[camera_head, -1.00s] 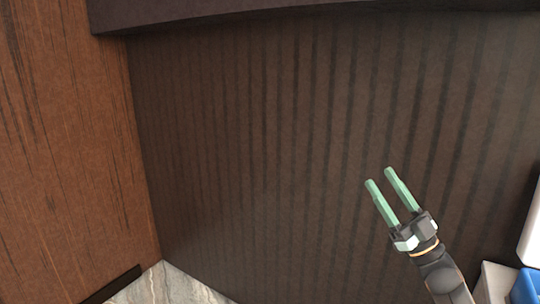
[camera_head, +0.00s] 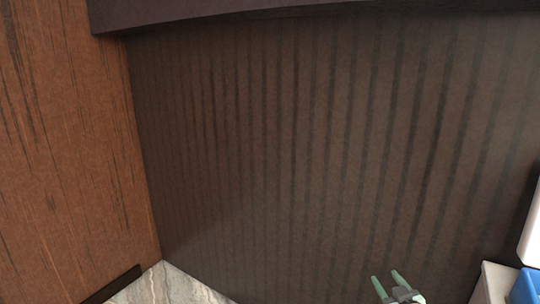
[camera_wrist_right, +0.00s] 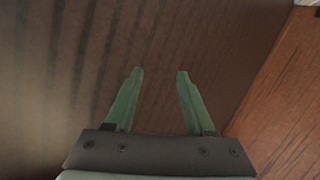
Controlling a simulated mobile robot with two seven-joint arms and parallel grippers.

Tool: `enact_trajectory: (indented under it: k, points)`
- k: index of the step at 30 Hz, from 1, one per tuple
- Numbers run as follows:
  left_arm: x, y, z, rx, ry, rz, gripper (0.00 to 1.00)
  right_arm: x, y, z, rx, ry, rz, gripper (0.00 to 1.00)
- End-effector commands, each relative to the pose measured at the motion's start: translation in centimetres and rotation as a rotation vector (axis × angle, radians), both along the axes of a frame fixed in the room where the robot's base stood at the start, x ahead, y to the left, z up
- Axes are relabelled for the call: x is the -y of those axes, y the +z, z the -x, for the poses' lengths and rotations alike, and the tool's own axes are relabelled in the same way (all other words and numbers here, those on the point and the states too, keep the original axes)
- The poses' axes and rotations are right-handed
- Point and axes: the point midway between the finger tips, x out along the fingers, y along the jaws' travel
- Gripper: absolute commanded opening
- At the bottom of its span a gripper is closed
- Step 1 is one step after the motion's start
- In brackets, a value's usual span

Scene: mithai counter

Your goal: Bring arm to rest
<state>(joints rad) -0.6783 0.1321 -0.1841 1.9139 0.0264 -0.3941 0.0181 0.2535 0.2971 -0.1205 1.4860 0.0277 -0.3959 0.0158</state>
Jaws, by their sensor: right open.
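My right gripper (camera_head: 388,283) shows at the bottom edge of the head view, right of the middle. Its two green fingers stand apart with nothing between them. The rest of the right arm is cut off by the frame's lower edge. In the right wrist view, the open right gripper (camera_wrist_right: 160,72) points at a dark striped panel, with clear space between its fingertips. My left gripper is not in any view.
A dark ribbed panel (camera_head: 300,150) fills the middle of the head view, under a dark ledge (camera_head: 300,10). A reddish wooden panel (camera_head: 70,150) stands at left. Pale marble (camera_head: 170,285) shows below. White (camera_head: 532,235) and blue (camera_head: 525,288) objects sit at lower right.

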Motion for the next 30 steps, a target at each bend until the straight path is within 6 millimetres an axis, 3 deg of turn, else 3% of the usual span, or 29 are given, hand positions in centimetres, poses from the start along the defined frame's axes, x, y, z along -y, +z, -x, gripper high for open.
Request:
enact_trajectory:
  k: [1,3,9,13,18,21,24,30]
  points:
    - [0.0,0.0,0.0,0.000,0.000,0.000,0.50,-1.2,-2.8,2.1,-0.043,0.016,-0.013,0.55]
    - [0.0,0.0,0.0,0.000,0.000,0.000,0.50,-2.8,-6.0,5.1,-0.097,0.037,-0.033,0.55]
    - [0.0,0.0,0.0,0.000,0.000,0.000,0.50,-7.4,-13.8,15.5,-0.259,0.084,-0.108,0.55]
    - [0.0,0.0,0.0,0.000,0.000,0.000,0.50,-9.9,-17.2,22.6,-0.362,0.099,-0.162,0.55]
    - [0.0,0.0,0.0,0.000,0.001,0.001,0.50,-12.2,-19.2,30.1,-0.466,0.104,-0.222,0.55]
    - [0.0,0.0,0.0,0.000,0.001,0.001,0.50,-12.9,-19.6,32.6,-0.502,0.102,-0.245,0.55]
    - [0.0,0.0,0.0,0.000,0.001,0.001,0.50,-13.3,-19.7,33.9,-0.519,0.100,-0.256,0.55]
    - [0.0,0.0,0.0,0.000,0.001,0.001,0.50,-13.4,-19.8,34.2,-0.525,0.100,-0.259,0.55]
